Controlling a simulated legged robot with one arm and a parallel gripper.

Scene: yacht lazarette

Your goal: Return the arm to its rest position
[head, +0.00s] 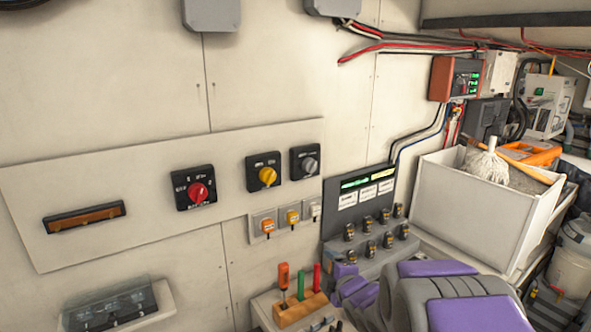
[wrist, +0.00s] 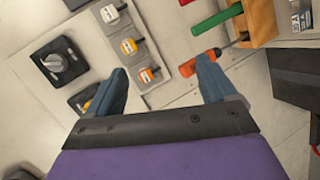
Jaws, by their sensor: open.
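My gripper (wrist: 160,72) is open in the wrist view, with two blue-grey fingers spread apart and nothing between them but the pale panel behind. The tip of its right finger overlaps the orange-handled tool (wrist: 199,62) in the picture; I cannot tell whether they touch. My purple and grey arm (head: 440,290) reaches across the bottom right of the head view. The fingers are not clearly visible there. The orange-handled tool (head: 284,276) stands upright in a wooden block (head: 300,311), left of my arm.
Green and red handles (head: 301,282) stand in the same block. Rotary switches (head: 196,188) and small coloured switches (head: 267,227) sit on the wall panel. A grey console (head: 365,242) stands behind my arm. A white bin (head: 470,218) holds a mop at the right.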

